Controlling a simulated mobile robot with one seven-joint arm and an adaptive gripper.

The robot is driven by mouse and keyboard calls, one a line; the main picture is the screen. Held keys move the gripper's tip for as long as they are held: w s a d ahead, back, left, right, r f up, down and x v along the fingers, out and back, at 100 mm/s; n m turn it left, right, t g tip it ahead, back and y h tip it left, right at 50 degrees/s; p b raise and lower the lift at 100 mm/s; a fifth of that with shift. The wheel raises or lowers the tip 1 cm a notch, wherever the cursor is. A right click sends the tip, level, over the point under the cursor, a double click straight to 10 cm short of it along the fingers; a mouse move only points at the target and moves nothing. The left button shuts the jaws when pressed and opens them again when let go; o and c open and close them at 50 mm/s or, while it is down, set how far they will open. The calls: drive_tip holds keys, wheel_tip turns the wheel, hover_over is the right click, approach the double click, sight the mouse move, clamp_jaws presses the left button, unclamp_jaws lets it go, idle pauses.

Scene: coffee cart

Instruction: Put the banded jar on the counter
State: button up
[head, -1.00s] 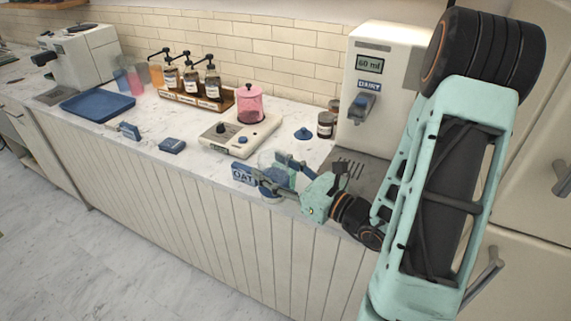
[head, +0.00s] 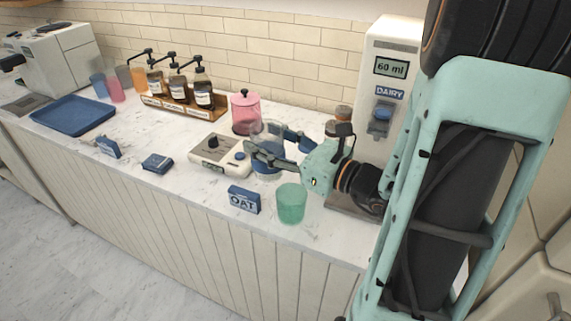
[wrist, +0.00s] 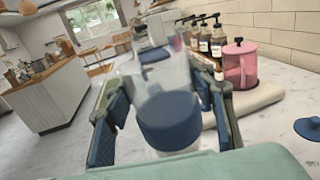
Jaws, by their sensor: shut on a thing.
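The banded jar (head: 266,163) is clear with a wide dark blue band. My gripper (head: 272,147) is shut on it, a finger on either side. In the wrist view, the jar's blue band (wrist: 170,122) shows between my gripper's fingers (wrist: 168,105), with its clear part beyond and a pale part below. In the head view the fingers partly hide the jar. It is over the marble counter (head: 215,205), right of the white scale-like device (head: 213,160). I cannot tell whether its base touches the counter.
A green cup (head: 291,204) and the OAT sign (head: 244,199) stand near the front edge. A pink lidded canister (head: 246,115) is behind the device. The dairy dispenser (head: 390,75) is right. A blue knobbed lid (wrist: 308,128) lies at right in the wrist view.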

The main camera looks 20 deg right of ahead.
drive_tip(key=shift+w+d+f, duration=1.5)
drive_tip(key=shift+w+f, duration=0.2)
drive_tip(key=shift+f, duration=0.45)
drive_tip(key=shift+w+d+f, duration=1.45)
drive_tip(key=shift+w+f, duration=0.3)
drive_tip(key=shift+f, duration=0.35)
drive_tip(key=shift+w+d+f, duration=1.5)
drive_tip(key=shift+w+f, duration=0.2)
drive_tip(key=shift+f, duration=0.45)
drive_tip(key=shift+f, duration=0.1)
drive_tip(key=shift+f, duration=0.15)
drive_tip(key=o, duration=1.6)
drive_tip(key=shift+o, duration=0.2)
drive_tip(key=b+v, duration=0.1)
drive_tip(key=v, duration=1.1)
drive_tip(key=shift+s, duration=0.1)
